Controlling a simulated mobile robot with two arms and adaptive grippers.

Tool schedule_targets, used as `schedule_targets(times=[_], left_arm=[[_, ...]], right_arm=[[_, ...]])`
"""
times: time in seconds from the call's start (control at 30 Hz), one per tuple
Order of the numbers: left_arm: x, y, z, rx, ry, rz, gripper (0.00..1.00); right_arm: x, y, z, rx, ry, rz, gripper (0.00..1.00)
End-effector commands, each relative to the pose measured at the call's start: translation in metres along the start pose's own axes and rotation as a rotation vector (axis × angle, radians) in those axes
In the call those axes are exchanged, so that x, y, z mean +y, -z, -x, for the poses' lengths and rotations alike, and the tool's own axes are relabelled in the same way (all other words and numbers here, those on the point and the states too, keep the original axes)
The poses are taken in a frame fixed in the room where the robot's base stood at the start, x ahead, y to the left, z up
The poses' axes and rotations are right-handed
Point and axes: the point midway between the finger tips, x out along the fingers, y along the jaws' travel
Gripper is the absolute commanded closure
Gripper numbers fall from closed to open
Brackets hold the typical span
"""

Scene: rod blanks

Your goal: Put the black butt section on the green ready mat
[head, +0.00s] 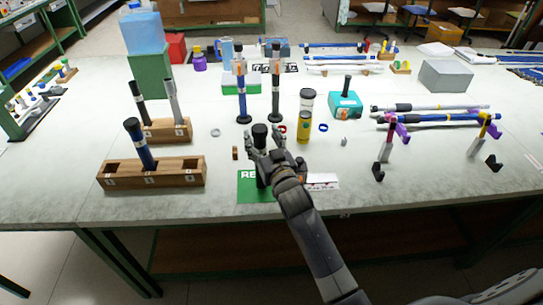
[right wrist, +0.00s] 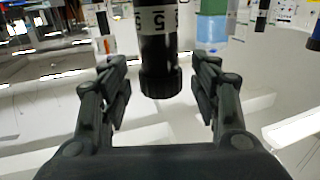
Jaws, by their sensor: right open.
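The black butt section (head: 260,133) stands roughly upright at the green ready mat (head: 247,192), near the table's front edge. Its lower part and base are largely hidden by my right gripper in the head view. In the right wrist view the butt section (right wrist: 160,60) shows a white band with a "5" and a ribbed dark end. My right gripper (head: 264,145) is open, with its fingers on either side of the section and gaps visible on both sides in the wrist view. My left gripper is not in view.
A wooden block with sockets (head: 150,180) holding a blue-black rod stands left of the mat. A small wooden piece (head: 235,153) lies nearby. A yellow-based cylinder (head: 304,130) stands behind right, and a white card (head: 325,182) lies right of the mat.

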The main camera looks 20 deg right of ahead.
Motion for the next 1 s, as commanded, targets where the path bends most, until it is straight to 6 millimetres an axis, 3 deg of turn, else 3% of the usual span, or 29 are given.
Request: schedule_targets(times=[0.3, 0.5, 0.9, 1.0], left_arm=[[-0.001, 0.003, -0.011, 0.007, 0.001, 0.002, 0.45], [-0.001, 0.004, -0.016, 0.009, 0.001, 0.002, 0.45], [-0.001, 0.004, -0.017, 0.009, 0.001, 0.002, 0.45], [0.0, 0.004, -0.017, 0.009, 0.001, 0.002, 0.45]], right_arm=[[0.0, -0.002, 0.059, 0.0, 0.0, 0.0, 0.43], [0.0, -0.001, 0.085, 0.0, 0.001, 0.0, 0.43], [0.0, 0.0, 0.095, 0.0, 0.001, 0.0, 0.43], [-0.004, -0.013, 0.096, -0.024, 0.011, 0.004, 0.43]])
